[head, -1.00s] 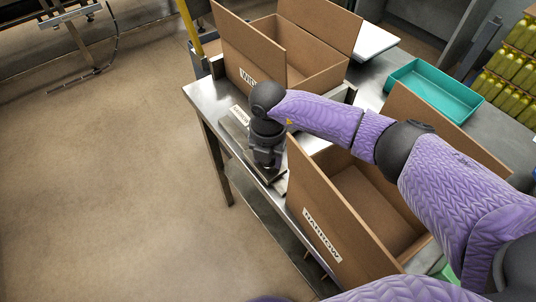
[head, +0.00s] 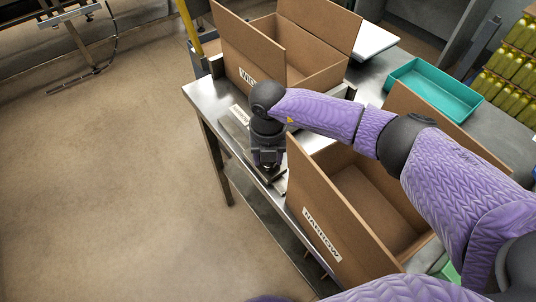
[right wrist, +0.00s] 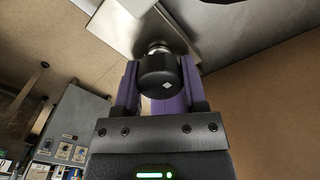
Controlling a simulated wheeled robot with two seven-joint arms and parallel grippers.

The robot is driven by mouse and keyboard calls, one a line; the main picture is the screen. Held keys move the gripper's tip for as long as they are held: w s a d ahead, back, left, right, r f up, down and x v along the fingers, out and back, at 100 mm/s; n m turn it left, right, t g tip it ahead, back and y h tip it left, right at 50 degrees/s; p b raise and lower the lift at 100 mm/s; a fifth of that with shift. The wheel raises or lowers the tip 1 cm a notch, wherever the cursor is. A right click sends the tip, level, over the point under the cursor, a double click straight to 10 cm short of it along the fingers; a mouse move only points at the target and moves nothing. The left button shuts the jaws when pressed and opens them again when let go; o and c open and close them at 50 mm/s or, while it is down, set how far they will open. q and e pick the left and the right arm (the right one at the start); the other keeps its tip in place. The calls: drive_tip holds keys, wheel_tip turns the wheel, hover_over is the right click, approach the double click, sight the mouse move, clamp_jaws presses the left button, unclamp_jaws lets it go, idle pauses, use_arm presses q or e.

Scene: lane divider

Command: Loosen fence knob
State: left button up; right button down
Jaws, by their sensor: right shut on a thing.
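The fence knob (right wrist: 158,77) is a black round knob with a small white diamond mark, on a metal stem in the right wrist view. My right gripper (right wrist: 157,88) has a finger on each side of the knob and is shut on it. In the head view my right gripper (head: 267,160) points down over the metal fence at the table's left edge, and it hides the knob there. My left gripper is not in view.
An open carton labelled NARROW (head: 322,234) stands close to the right of my gripper. A second open carton (head: 247,50) stands behind it. A teal tray (head: 432,89) lies at the back right of the metal table. The floor at left is clear.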

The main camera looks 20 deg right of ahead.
drive_tip(key=shift+s+f, duration=0.1)
drive_tip(key=shift+f, duration=0.05)
drive_tip(key=shift+c, duration=0.7)
unclamp_jaws()
wheel_tip(320, 180, up, 10)
drive_tip(key=shift+f+p, duration=0.2)
drive_tip(key=shift+p, duration=1)
drive_tip(key=shift+r, duration=0.25)
